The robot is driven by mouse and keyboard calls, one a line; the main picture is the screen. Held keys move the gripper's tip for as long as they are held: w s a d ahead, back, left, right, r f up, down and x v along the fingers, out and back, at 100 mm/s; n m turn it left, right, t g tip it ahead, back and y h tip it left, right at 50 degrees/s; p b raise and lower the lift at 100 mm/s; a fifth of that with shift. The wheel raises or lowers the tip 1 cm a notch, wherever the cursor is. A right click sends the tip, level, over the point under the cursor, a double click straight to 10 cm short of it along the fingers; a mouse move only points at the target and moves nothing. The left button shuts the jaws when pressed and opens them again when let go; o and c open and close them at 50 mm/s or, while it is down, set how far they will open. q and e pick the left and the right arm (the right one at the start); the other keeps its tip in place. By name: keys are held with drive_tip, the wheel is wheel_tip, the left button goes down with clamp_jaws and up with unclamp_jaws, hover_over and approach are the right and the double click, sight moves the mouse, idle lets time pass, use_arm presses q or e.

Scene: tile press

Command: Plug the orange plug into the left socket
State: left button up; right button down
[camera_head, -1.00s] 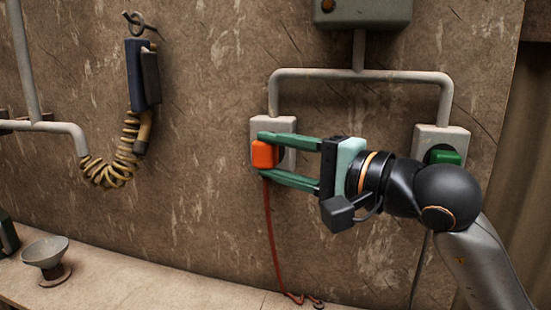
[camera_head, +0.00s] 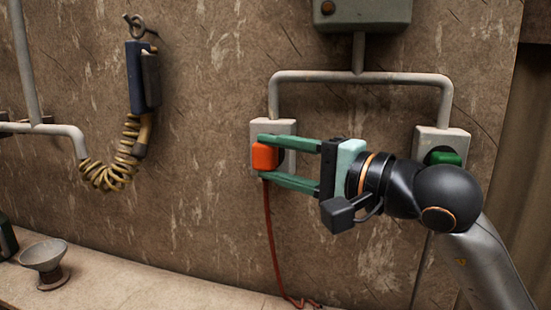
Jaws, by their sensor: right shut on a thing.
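The orange plug (camera_head: 264,157) is at the front of the left socket (camera_head: 286,127), a pale box on the wall. Its red cord (camera_head: 269,230) hangs down to the ledge. My right gripper (camera_head: 263,158) comes in from the right, its green fingers shut on the plug from above and below. The plug covers part of the dark socket face, and I cannot tell how deep it sits. My left gripper is not in view.
A green plug (camera_head: 444,158) sits at the right socket (camera_head: 456,138), behind my right arm. A grey conduit (camera_head: 361,75) joins both sockets to a box (camera_head: 361,10) above. A handset (camera_head: 141,77) with a coiled cord hangs left. A small bowl (camera_head: 45,256) stands on the ledge (camera_head: 140,283).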

drive_tip(key=shift+w+d, duration=0.1)
drive_tip(key=shift+w, duration=0.25)
idle(0.7)
drive_tip(key=shift+s+b, duration=0.3)
drive_tip(key=shift+s, duration=0.1)
idle(0.8)
drive_tip(key=shift+b, duration=0.5)
drive_tip(key=shift+w, duration=0.35)
idle(0.5)
drive_tip(key=shift+c, duration=1.3)
unclamp_jaws()
